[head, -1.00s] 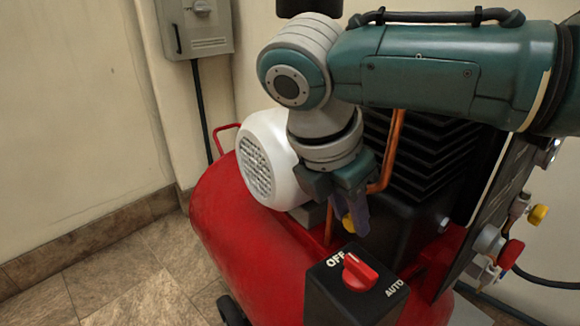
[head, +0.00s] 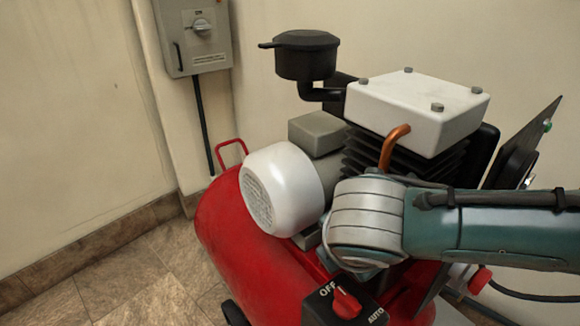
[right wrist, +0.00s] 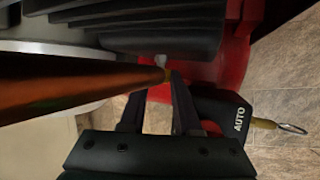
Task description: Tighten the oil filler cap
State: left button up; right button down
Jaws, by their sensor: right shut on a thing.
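In the head view my right arm and wrist cover the cap and the fingers, low in front of the compressor's pump. My left gripper is not in view.
The copper pipe (head: 393,146) runs close to the gripper and crosses the right wrist view (right wrist: 70,88). The white motor (head: 285,188) is left of my wrist. The red OFF/AUTO knob (head: 346,303) is just below it. The red tank (head: 235,240) lies underneath.

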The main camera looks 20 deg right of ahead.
jog(key=shift+t, duration=0.5)
jog(key=shift+s, duration=0.1)
jog(key=c, duration=0.6)
grip_release()
jog(key=p+v, duration=0.5)
jog(key=v, duration=0.3)
jog(key=shift+s+r+p, duration=0.1)
jog(key=shift+r+p, duration=0.25)
jog(key=shift+r, duration=0.05)
jog(key=shift+s+a+r, duration=0.1)
jog(key=shift+s+r, duration=0.3)
jog(key=shift+r, duration=0.05)
